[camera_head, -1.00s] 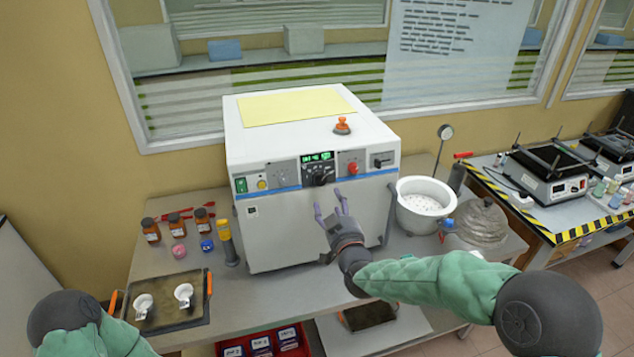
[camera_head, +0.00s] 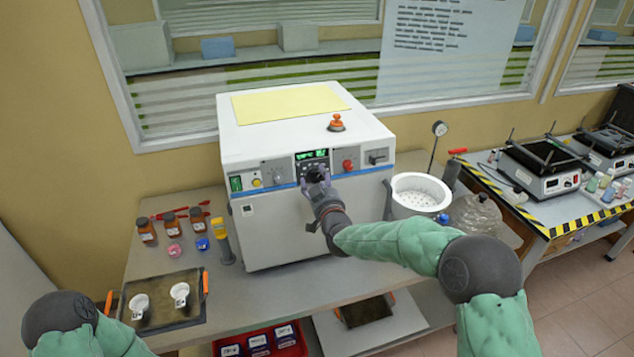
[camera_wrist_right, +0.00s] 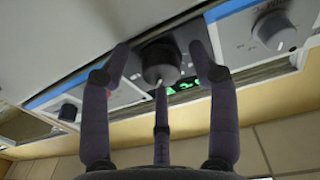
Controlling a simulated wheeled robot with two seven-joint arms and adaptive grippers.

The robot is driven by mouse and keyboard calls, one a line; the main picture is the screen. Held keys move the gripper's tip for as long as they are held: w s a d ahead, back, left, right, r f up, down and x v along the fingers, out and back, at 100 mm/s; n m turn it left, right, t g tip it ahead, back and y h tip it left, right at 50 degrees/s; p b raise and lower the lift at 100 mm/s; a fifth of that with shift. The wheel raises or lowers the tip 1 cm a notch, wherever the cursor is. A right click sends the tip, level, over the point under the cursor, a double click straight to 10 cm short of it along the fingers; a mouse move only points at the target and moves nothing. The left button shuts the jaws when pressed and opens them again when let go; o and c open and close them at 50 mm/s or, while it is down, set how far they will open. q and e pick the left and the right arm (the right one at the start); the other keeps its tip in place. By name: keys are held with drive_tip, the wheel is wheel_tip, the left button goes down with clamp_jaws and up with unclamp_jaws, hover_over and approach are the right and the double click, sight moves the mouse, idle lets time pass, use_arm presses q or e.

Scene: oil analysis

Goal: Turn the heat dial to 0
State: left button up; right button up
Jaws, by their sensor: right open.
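The white machine (camera_head: 285,235) stands on the bench, with a control panel across its front. The dark heat dial (camera_wrist_right: 160,62) sits below a green lit display (camera_head: 312,155); in the right wrist view it lies between my open fingers. My right gripper (camera_wrist_right: 160,65) is open around the dial, with no clear contact to be seen. In the head view my right gripper (camera_head: 316,184) covers most of the dial, so its setting cannot be read there. My left gripper is not in view; only part of my left arm shows at the lower left.
An orange-red knob (camera_head: 336,123) stands on the machine's top, and a red knob (camera_head: 348,165) is right of the display. A white perforated bowl (camera_head: 418,194) stands to the right. Brown bottles (camera_head: 146,231) and a dark tray (camera_head: 163,314) are on the left.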

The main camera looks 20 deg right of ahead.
drive_tip(key=c, duration=1.1)
drive_tip(key=shift+f, duration=0.15)
